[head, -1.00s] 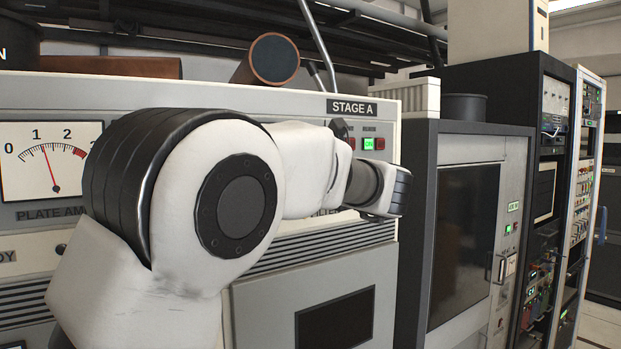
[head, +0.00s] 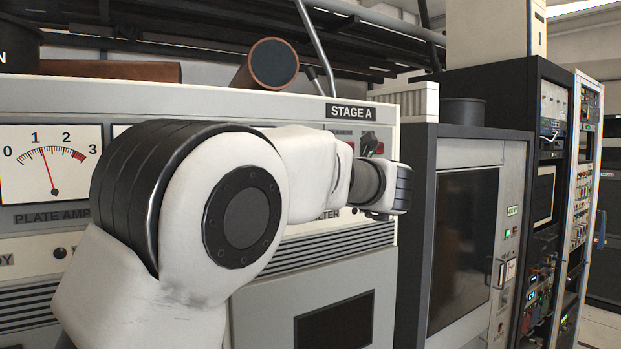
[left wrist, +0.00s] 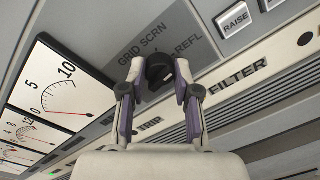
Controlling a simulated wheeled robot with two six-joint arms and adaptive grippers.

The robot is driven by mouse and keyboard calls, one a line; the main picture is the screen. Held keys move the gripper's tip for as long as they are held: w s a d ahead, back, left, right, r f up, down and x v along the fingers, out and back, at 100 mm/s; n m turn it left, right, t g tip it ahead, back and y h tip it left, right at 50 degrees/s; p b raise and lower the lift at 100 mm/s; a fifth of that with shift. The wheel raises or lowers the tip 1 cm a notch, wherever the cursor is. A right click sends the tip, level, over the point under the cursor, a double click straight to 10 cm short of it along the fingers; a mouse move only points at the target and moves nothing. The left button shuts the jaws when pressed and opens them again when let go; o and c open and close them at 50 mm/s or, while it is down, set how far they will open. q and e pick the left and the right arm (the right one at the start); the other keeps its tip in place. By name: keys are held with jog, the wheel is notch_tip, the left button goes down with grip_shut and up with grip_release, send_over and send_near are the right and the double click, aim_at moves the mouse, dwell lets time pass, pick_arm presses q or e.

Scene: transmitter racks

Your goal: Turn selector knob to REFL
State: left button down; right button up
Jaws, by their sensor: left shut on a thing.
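The dark selector knob (left wrist: 158,66) is on a grey panel in the left wrist view, with GRID, SCRN and REFL labels on the panel above it. The REFL label (left wrist: 188,46) is up and to the right of the knob. My left gripper (left wrist: 159,75) is shut on the knob, one purple-lined finger on each side. The knob's pointer direction is too small and dark to tell. In the head view my left arm hides the knob and fingers from sight. My right gripper is not in view.
The STAGE A cabinet (head: 365,288) carries a plate meter (head: 50,165) on the left. In the left wrist view, a RAISE button (left wrist: 235,19) is right of the knob and a FILTER label (left wrist: 238,71) is below right. Dark equipment racks stand to the right.

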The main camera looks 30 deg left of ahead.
pick_arm(q)
jog(key=shift+r+m, duration=0.1)
jog(key=shift+m, duration=0.7)
jog(key=c, duration=1)
grip_release()
jog(key=shift+o, duration=0.9)
jog(key=shift+w+a, duration=0.1)
jog(key=shift+a, duration=0.05)
